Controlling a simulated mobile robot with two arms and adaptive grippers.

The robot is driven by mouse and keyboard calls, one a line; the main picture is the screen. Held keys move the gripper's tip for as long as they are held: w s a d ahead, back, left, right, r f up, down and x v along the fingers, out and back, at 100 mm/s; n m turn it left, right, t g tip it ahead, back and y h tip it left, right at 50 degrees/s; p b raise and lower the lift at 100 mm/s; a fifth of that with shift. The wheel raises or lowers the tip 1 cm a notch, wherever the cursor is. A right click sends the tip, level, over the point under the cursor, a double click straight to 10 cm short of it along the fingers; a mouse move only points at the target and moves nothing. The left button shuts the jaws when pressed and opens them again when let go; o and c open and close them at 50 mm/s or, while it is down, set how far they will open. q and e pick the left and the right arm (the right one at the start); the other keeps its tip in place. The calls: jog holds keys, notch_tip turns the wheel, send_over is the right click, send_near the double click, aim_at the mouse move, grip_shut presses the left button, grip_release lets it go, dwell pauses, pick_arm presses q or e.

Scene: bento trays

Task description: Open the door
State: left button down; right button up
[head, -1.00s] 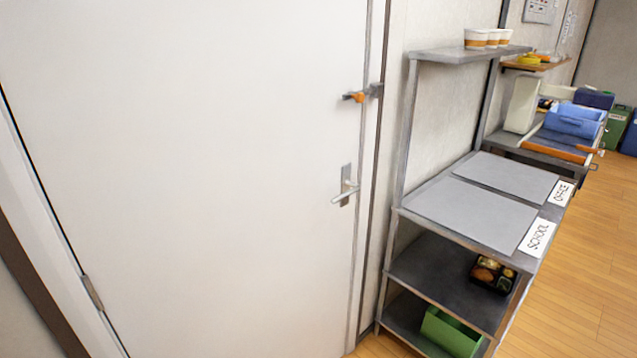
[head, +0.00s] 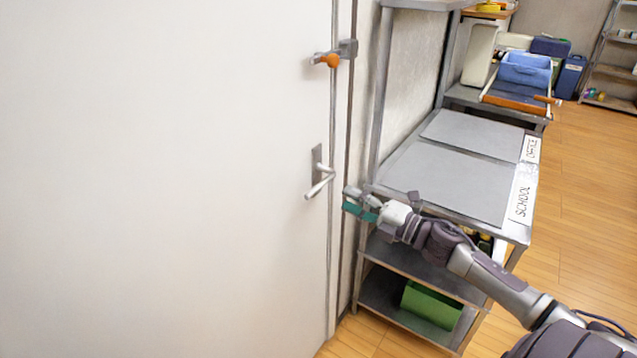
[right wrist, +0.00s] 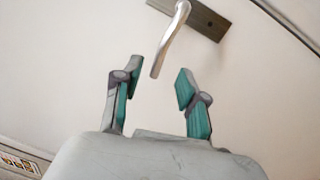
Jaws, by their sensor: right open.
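A white door (head: 170,180) fills the left of the head view and stands shut in its frame. Its silver lever handle (head: 319,187) sits on a grey plate near the right edge. A latch with an orange knob (head: 330,60) is mounted above it. My right gripper (head: 352,200) is just right of the handle, open and empty. In the right wrist view the handle (right wrist: 172,40) hangs down toward the gap between the open green-padded fingers (right wrist: 155,85), with no contact clear. My left gripper is not in view.
A metal shelf unit (head: 374,100) stands right of the door, with grey boards labelled OFFICE and SCHOOL. My right arm reaches across its front. A green bin (head: 432,303) is on its bottom shelf. Wooden floor (head: 585,220) lies open at right.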

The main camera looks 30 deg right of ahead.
aim_at(320, 183)
jog(key=p+x, duration=0.1)
jog(key=x, duration=0.7)
jog(key=shift+w+p, duration=0.3)
jog(key=shift+w, duration=0.05)
jog(key=shift+w+a, duration=0.1)
jog(key=shift+w, duration=0.25)
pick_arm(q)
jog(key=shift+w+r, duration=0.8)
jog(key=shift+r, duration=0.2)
pick_arm(e)
jog(key=shift+f, duration=0.1)
grip_shut()
